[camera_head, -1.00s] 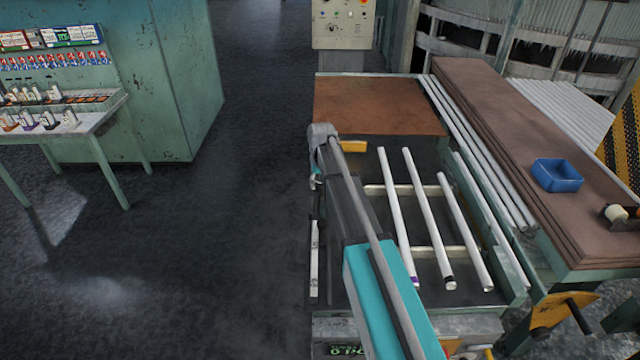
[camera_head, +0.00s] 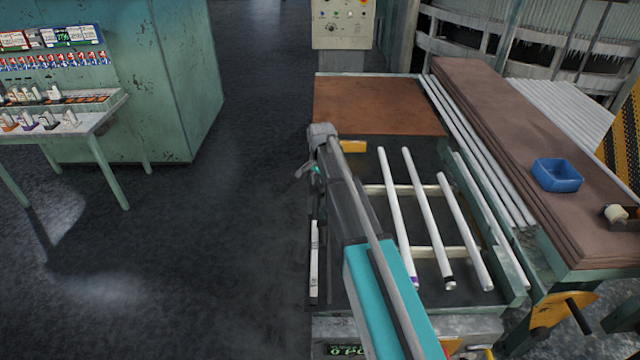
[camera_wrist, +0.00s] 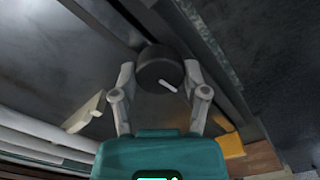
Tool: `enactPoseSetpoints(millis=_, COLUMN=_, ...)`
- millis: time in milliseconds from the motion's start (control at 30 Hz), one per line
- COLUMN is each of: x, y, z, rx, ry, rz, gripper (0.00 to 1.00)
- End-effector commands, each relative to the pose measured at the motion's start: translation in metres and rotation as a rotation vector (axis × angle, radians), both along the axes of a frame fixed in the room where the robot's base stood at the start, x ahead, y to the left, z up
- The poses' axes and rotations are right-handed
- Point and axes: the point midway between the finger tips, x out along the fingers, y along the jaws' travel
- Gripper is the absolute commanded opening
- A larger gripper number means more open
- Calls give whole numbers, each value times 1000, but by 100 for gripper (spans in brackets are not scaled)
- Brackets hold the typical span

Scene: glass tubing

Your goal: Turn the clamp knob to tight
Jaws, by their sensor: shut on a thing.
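The clamp knob (camera_wrist: 157,64) is a round black knob with a white pointer line, seen face-on in the wrist view. The line runs from near its centre toward the lower right of the picture. My gripper (camera_wrist: 160,74) has one grey finger on each side of the knob and is shut on it. In the head view my gripper (camera_head: 309,170) shows only partly, at the left edge of the tube bench, tilted to the left. The knob cannot be made out there, and no marking for tight is readable.
Several white glass tubes (camera_head: 427,215) lie on the dark bench. A yellow block (camera_head: 353,146) sits close to my wrist. A blue bin (camera_head: 557,175) stands on brown boards at the right. Open floor lies left of the bench.

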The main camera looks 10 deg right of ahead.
Motion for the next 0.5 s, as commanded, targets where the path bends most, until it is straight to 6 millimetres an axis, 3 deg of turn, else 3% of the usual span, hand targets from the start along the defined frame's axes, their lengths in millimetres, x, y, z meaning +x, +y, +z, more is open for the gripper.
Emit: enactPoseSetpoints(millis=500, x=-1, y=1, z=0, rx=2, ry=1, rz=-132, gripper=11)
